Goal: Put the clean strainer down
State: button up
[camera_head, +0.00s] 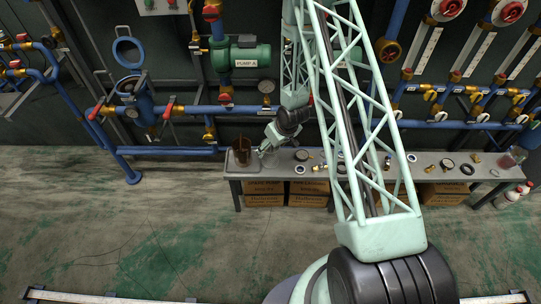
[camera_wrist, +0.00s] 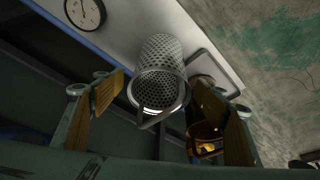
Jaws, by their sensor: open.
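The strainer (camera_wrist: 160,62) is a perforated metal cylinder with a rim and a bail-like handle facing the wrist camera. In the wrist view it rests against the grey bench top (camera_wrist: 118,22), between and beyond my fingers. My gripper (camera_wrist: 162,92) is open, with one wood-coloured pad on each side of the strainer and visible gaps to both. In the head view my gripper (camera_head: 266,149) is low over the left end of the bench (camera_head: 325,171). The strainer is too small there to make out clearly.
A brown vessel (camera_head: 241,150) stands on the bench left of my gripper; an amber-brown vessel (camera_wrist: 205,138) shows by the right finger. A round gauge (camera_wrist: 85,12) lies on the bench. Several small parts lie farther right. Blue pipes (camera_head: 180,109) run behind the bench.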

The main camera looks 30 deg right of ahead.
jog(key=shift+x, duration=1.05)
jog(key=c, duration=1.1)
jog(key=shift+r, duration=0.2)
jog(key=s+a+r, duration=0.1)
jog(key=s, duration=0.4)
jog(key=s+a+r+p, duration=0.1)
jog(key=s+r, duration=0.1)
jog(key=s, duration=0.3)
jog(key=s+a+r+p, duration=0.1)
jog(key=s, duration=0.4)
jog(key=shift+s+a+r, duration=0.25)
jog(key=shift+a+r, duration=0.1)
